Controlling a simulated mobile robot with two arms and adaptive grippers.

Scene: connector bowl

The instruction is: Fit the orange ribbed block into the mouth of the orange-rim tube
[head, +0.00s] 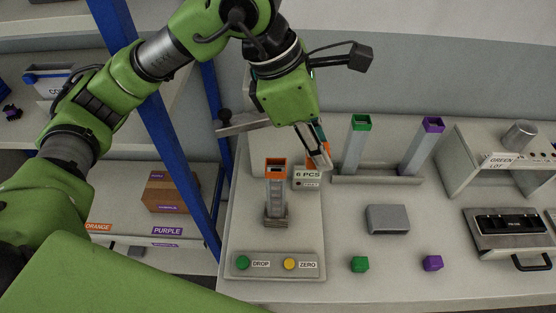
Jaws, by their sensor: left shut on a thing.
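The orange-rim tube (275,190) stands upright in a small base on a grey panel, its square orange mouth facing up. My left gripper (320,155) comes down from above, to the right of the tube and higher than its mouth. It is shut on an orange piece, which I take to be the orange ribbed block (304,153). Only slivers of orange show beside the fingers, and its ribs cannot be made out. The block is apart from the tube's mouth in the picture. My right gripper is not in view.
A "6 PCS" sign (308,174) stands just right of the tube. A green-rim tube (356,148) and a purple-rim tube (422,148) stand further right. A grey box (388,219), a green block (360,264) and a purple block (433,263) lie on the table. DROP and ZERO buttons are in front.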

